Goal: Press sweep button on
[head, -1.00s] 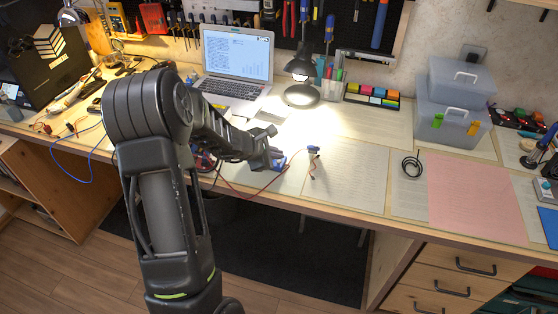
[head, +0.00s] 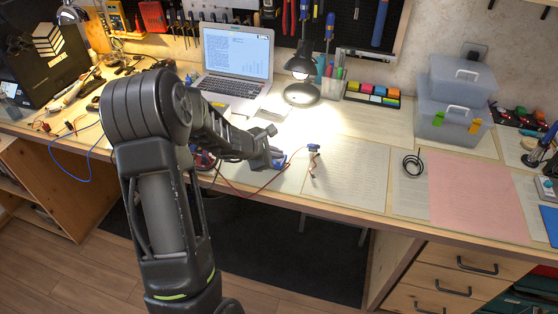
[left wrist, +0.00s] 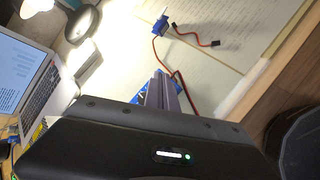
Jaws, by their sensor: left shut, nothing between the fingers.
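My left gripper (head: 275,160) is shut and empty, low over the desk behind my forearm. In the left wrist view its closed fingers (left wrist: 161,88) reach down over a blue device (left wrist: 137,99). Only edges of this device show beside the fingers, and a bit of its blue shows in the head view (head: 289,160). No button can be made out; the fingers cover that part. I cannot tell whether the fingertips touch it. A red and dark cable runs from it to a small blue servo (left wrist: 163,26), which also shows in the head view (head: 313,148). My right gripper is out of view.
A lit desk lamp (head: 301,94) and an open laptop (head: 237,59) stand behind the gripper. Paper sheets (head: 346,178) and a pink sheet (head: 474,195) lie to the right, with a black coil (head: 412,164) between them. Clear plastic boxes (head: 452,128) stand at the back right.

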